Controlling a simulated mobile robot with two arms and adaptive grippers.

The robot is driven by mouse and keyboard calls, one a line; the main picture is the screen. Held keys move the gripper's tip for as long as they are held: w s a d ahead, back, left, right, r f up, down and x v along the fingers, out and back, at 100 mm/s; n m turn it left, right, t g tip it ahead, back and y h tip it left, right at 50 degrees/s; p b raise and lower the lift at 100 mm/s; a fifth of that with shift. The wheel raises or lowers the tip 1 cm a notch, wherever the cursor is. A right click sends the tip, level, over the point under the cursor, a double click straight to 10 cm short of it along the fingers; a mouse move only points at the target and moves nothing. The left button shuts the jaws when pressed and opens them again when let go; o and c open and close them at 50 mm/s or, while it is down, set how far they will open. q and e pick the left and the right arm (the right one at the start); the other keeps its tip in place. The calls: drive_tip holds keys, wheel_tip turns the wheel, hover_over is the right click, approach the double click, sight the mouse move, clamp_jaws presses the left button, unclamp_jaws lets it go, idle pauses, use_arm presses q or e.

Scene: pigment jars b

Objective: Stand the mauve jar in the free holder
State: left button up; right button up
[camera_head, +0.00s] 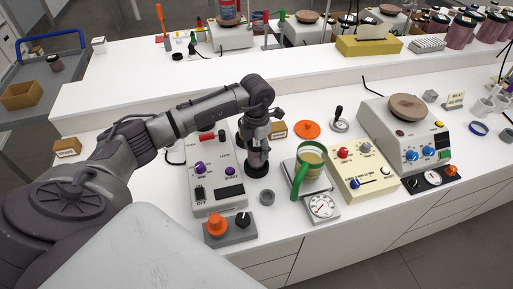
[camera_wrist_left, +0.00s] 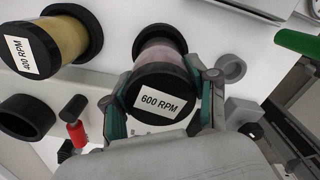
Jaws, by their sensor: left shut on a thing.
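My left gripper (camera_head: 257,146) is shut on the mauve jar (camera_head: 257,156), pointing down beside the grey control box. In the left wrist view the fingers of my left gripper (camera_wrist_left: 168,112) close around the sides of the mauve jar (camera_wrist_left: 160,54), by its black cap labelled 600 RPM. The jar's far end meets a black ring-shaped holder (camera_head: 257,170); I cannot tell whether it is fully seated. An empty black holder (camera_wrist_left: 27,117) shows at the left of the wrist view. A yellow jar (camera_wrist_left: 62,38) labelled 400 RPM stands in another black ring. My right gripper is not in view.
The grey control box (camera_head: 203,194) stands left of the jar, and a green-handled mug (camera_head: 311,163) on a scale stands right. A small grey ring (camera_head: 267,197) lies in front. An orange disc (camera_head: 307,129) lies behind the mug. The white bench's left part is clear.

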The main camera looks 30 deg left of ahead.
sight(256, 155)
use_arm(q)
drive_tip(key=shift+b, duration=0.4)
idle(1.3)
drive_tip(key=shift+f+b, duration=0.45)
drive_tip(key=shift+f+b, duration=0.9)
drive_tip(key=shift+f, duration=0.15)
drive_tip(key=o, duration=1.6)
wheel_tip(256, 155, up, 12)
drive_tip(key=shift+s+f, duration=0.1)
